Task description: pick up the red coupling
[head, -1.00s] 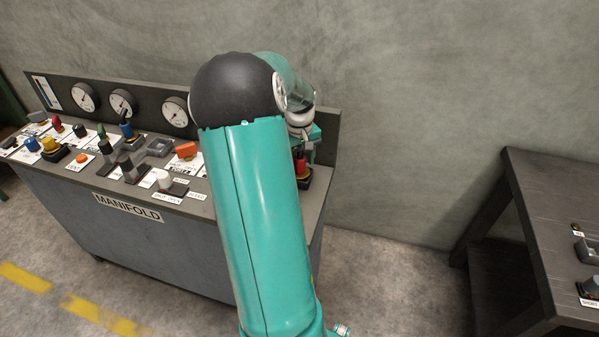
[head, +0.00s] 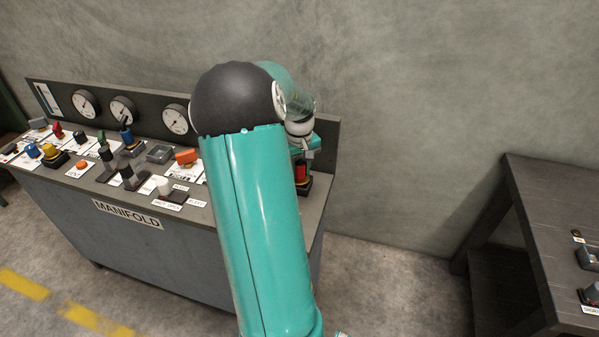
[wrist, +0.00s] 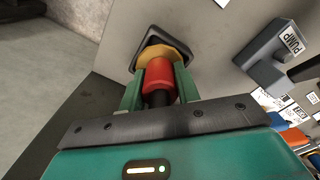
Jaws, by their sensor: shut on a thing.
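The red coupling (wrist: 159,77) is a short red cylinder in the wrist view, with a yellow-orange collar (wrist: 164,54) behind it and a dark square base (wrist: 160,38) beyond. My gripper (wrist: 158,85) has a green finger on each side of the red coupling and is shut on it. In the head view the red coupling (head: 301,172) shows small at the right end of the manifold bench, with a dark base under it. My arm hides much of that end, and the fingertips are hard to make out there.
The manifold bench (head: 190,245) carries several knobs, plugs and labels left of my arm, with gauges behind. In the wrist view a grey block labelled PUMP (wrist: 265,55) stands to the right. A dark table (head: 545,195) stands at far right, with open floor between.

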